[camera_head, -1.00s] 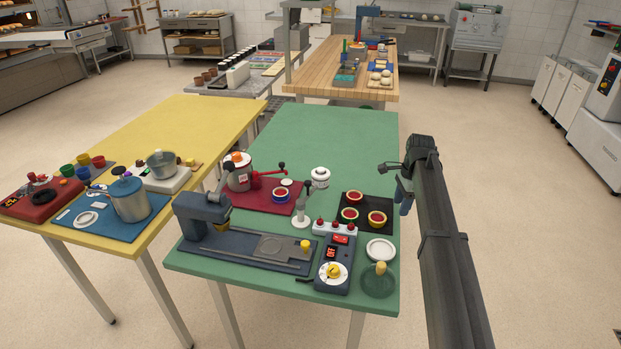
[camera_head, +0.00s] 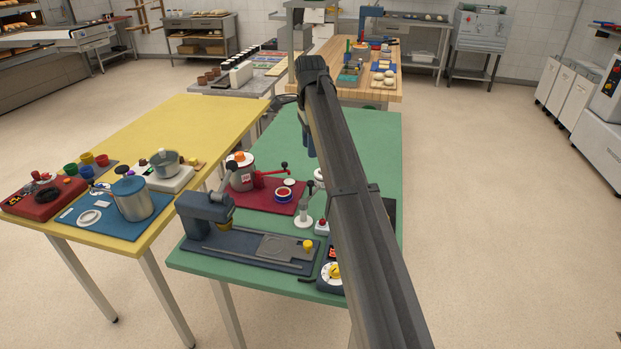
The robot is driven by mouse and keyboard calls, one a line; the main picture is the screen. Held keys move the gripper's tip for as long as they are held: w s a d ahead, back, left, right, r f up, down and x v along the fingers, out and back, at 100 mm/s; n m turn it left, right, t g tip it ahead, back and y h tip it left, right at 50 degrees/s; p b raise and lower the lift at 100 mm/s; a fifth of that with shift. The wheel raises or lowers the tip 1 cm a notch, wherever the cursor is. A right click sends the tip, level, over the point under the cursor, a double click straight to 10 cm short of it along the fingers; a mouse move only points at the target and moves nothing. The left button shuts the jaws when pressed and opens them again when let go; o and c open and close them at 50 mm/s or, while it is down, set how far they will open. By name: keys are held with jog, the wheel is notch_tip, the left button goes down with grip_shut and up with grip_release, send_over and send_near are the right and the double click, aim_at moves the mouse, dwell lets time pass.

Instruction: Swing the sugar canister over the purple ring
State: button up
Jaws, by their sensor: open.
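A grey canister (camera_head: 241,179) with a red-and-white label and an orange knob on its lid stands on the red mat (camera_head: 262,205) on the green table. I take it for the sugar canister. A red crank-like arm (camera_head: 268,175) with a dark knob reaches right from beside it. A small cup with a bluish-purple band (camera_head: 283,194) sits on the same mat, right of the canister; I cannot tell surely that this is the purple ring. My gripper (camera_head: 283,100) is open, small in view, above the far left part of the green table, beyond the canister and apart from it.
My arm crosses the right of the green table (camera_head: 285,135) and hides most things there. A white stand with a dark lever (camera_head: 304,205) is right of the mat. A blue-grey press (camera_head: 205,215) stands in front. The far green tabletop is mostly clear.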

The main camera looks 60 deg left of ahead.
aim_at(311, 182)
notch_tip(311, 182, down, 12)
jog(key=shift+r, duration=0.1)
dwell(0.4)
grip_shut()
dwell(0.4)
